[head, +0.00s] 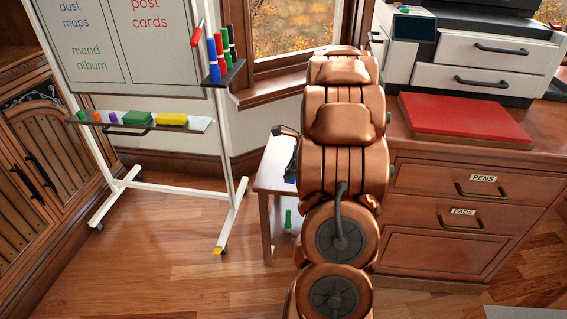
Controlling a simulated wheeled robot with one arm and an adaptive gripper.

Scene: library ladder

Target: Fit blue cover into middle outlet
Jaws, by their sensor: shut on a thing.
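My copper arm stands in the middle of the head view and covers most of the work area. A small dark part of my gripper (291,163) shows at the arm's left edge, above the small side table. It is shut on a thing. A small patch of blue, the blue cover (289,180), shows just below the dark part; most of it is hidden. The fingertips are not clearly seen. No outlet is in sight, so I cannot tell how the cover stands to the middle outlet.
The wooden side table (268,178) stands partly behind my arm, with a green object (288,221) low beneath its top. A whiteboard stand (150,190) is at left. A drawer cabinet (470,220) bearing a red pad (462,118) is at right. Floor is clear at front left.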

